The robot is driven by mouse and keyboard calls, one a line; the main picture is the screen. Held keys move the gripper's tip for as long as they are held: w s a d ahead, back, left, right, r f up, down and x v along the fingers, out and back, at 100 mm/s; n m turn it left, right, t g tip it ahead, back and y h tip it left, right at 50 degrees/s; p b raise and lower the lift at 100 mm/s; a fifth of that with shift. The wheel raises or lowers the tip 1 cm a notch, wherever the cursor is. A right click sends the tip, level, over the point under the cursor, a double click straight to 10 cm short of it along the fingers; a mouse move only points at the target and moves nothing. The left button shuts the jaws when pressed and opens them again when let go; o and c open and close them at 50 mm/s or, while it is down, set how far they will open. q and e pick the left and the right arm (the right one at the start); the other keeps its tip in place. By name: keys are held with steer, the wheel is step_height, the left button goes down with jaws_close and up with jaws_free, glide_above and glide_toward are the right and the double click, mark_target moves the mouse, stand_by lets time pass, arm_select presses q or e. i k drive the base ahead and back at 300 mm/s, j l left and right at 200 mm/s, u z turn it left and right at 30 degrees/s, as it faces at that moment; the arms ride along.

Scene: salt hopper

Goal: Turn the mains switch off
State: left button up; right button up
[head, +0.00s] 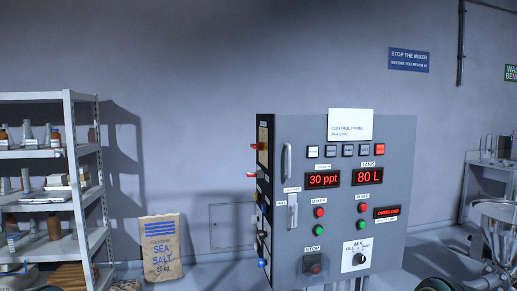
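A grey control cabinet (400,150) stands at the centre right, its front and its dark left side showing. On the left side is a yellow plate (263,155) with a red handle (255,146) sticking out, seen edge-on. A pale upright lever or handle (293,213) is on the front's left edge, under a small label (292,189) too small to read. I cannot tell which of these is the mains switch, or its position. The red displays are lit, reading 30 ppt (322,180) and 80 L (367,177). Neither gripper shows.
A stop button (312,264), a mix knob (359,259) and a lit overload sign (387,212) are on the cabinet front. A metal shelf (83,200) stands at left, a sea salt sack (161,250) on the floor beside it. Machinery (496,225) stands at right.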

mark_target(260, 146)
steer(key=j+z, duration=0.2)
steer(key=j, duration=0.15)
steer(key=z, duration=0.9)
steer(key=i+j+z, duration=0.1)
steer(key=j+z, duration=1)
steer(key=j, duration=0.25)
steer(key=k+j+z, duration=0.1)
steer(key=j+z, duration=0.15)
steer(key=j, duration=0.25)
steer(key=k+j, duration=0.1)
steer(key=j, duration=0.4)
steer(key=k+j+z, duration=0.15)
steer(key=j, duration=0.3)
steer(key=i, duration=0.05)
